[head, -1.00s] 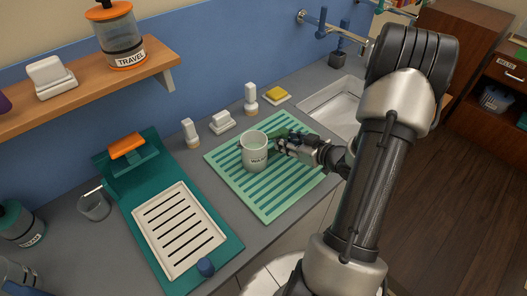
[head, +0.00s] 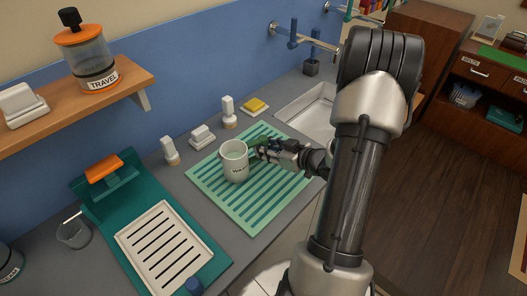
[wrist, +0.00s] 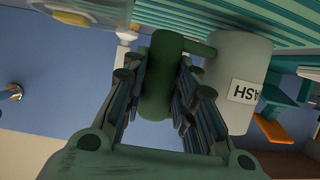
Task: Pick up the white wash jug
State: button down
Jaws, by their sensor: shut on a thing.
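The white wash jug (head: 235,171) is upright over the green striped mat (head: 254,208) in the head view. I cannot tell whether its base touches the mat. In the wrist view the jug (wrist: 236,65) is at the right with part of its lettering showing. Its dark green handle (wrist: 162,75) stands between my fingers. My gripper (head: 262,147) is at the jug's right side and shut on that handle; the fingers lie along both sides of it in the wrist view (wrist: 158,100).
Small white dispensers (head: 229,112) and a yellow sponge (head: 255,105) stand behind the mat. A sink (head: 306,112) is at the right. A teal tray with a white slotted rack (head: 165,247) is at the left. A shelf (head: 130,83) with a travel jar (head: 87,62) overhangs the back left.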

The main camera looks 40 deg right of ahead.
notch_tip(320, 180, up, 19)
jog(key=p, duration=0.7)
jog(key=shift+f, duration=0.2)
